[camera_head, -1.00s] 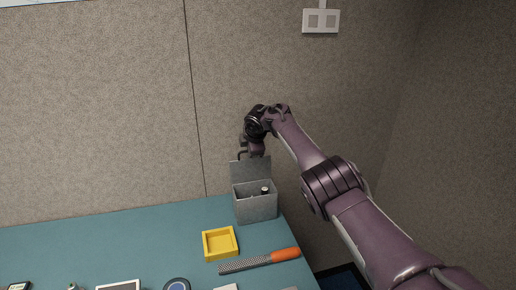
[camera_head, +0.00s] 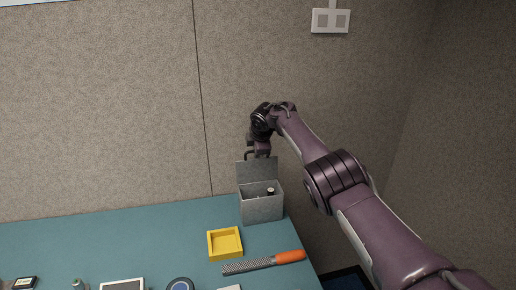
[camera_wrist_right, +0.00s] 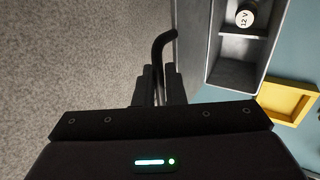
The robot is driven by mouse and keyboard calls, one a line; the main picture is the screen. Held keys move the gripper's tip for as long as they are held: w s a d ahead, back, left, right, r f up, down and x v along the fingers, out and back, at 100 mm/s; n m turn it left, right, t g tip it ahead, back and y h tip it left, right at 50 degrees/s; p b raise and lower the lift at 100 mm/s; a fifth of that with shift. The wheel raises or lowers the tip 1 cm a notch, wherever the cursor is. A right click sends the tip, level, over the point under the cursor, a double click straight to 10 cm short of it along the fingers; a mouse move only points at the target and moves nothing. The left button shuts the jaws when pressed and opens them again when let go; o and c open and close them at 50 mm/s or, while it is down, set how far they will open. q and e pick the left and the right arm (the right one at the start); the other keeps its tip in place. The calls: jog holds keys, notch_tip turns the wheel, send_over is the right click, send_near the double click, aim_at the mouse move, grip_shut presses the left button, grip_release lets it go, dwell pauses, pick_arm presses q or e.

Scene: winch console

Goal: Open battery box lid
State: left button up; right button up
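The grey battery box (camera_head: 262,209) stands at the right back of the teal table. Its lid (camera_head: 257,171) is raised about upright at the back of the box, which is open. A dark bent handle (camera_wrist_right: 160,46) is at the lid's edge. My right gripper (camera_head: 261,153) is above the lid. In the right wrist view its fingers (camera_wrist_right: 160,88) are close together on both sides of the handle and look shut on it. A battery top marked 12 V (camera_wrist_right: 246,16) shows inside the box. My left gripper is not in view.
A yellow tray (camera_head: 210,246) and an orange-handled file (camera_head: 290,257) lie in front of the box. Several small items lie along the front, including a round blue one (camera_head: 180,285). A fabric partition wall (camera_head: 100,110) stands behind the table.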

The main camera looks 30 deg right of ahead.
jog(key=shift+s+r, duration=0.25)
jog(key=shift+r, duration=0.2)
jog(key=b+v, duration=0.1)
jog(key=v, duration=0.5)
jog(key=shift+r+b, duration=0.25)
jog(key=shift+b, duration=0.15)
jog(key=shift+s+a+r, duration=0.1)
jog(key=shift+s, duration=0.05)
